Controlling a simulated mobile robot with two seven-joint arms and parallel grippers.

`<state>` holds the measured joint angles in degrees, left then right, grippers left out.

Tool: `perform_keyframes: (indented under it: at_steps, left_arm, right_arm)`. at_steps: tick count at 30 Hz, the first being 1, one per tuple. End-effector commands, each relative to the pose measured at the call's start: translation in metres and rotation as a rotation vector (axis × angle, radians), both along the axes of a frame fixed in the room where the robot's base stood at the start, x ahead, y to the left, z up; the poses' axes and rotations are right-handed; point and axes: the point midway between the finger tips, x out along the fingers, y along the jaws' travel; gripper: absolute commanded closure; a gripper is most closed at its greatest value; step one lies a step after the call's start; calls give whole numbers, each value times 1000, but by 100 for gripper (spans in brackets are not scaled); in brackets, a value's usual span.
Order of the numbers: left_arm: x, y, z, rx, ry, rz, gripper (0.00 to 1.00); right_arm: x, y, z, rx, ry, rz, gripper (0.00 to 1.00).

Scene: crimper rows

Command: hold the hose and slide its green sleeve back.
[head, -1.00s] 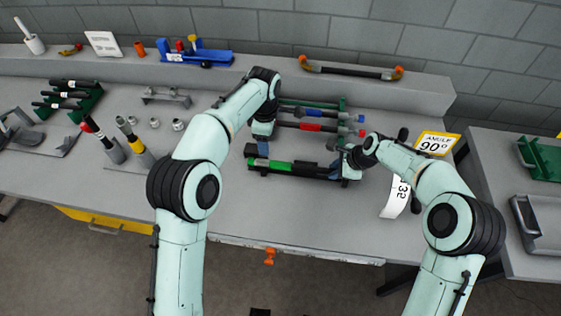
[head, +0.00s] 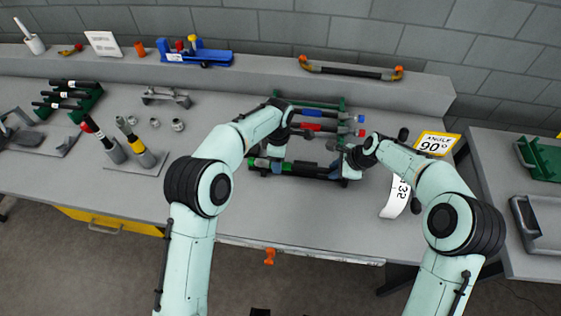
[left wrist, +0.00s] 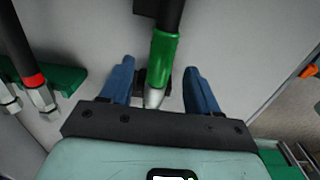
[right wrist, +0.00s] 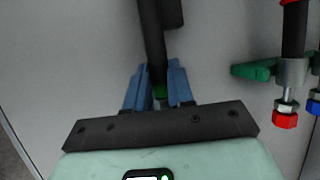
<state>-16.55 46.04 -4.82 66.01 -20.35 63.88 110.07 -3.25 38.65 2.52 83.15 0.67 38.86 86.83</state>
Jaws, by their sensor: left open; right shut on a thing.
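The dark hose (head: 310,170) lies along a low black stand at the middle of the bench. Its green sleeve (left wrist: 163,60) shows in the left wrist view, around the hose behind a bare metal tip (left wrist: 154,98). My left gripper (head: 272,160) is open at the hose's left end. Its blue fingers stand apart on either side of the tip in the left wrist view (left wrist: 158,88). My right gripper (head: 346,172) is shut on the hose near its right end. A small green bit (right wrist: 160,91) shows between its fingers in the right wrist view.
A green rack (head: 335,104) with blue-marked and red-marked hoses stands just behind. A yellow angle sign (head: 436,143) and a curved white scale (head: 397,195) are at the right. The bench in front of the hose is clear.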

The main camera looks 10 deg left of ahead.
Motion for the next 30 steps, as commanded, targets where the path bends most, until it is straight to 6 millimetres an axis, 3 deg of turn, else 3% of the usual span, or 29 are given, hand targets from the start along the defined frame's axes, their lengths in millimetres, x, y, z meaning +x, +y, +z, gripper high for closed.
perform_keyframes:
  at_steps: [6,17,18,23,30]
  left_arm:
    - [1,1,-18,1,1,0,39]
    - [1,0,-22,0,-1,0,39]
    - [1,0,-22,0,-1,0,45]
    - [1,0,-22,0,-1,0,96]
    - [1,0,-22,0,-1,0,96]
  right_arm:
    - [1,1,1,1,-3,-1,100]
    - [1,1,1,2,-2,0,100]
    - [1,1,1,2,-2,0,100]
    - [1,1,1,2,-2,0,100]
    - [0,1,1,2,-2,0,100]
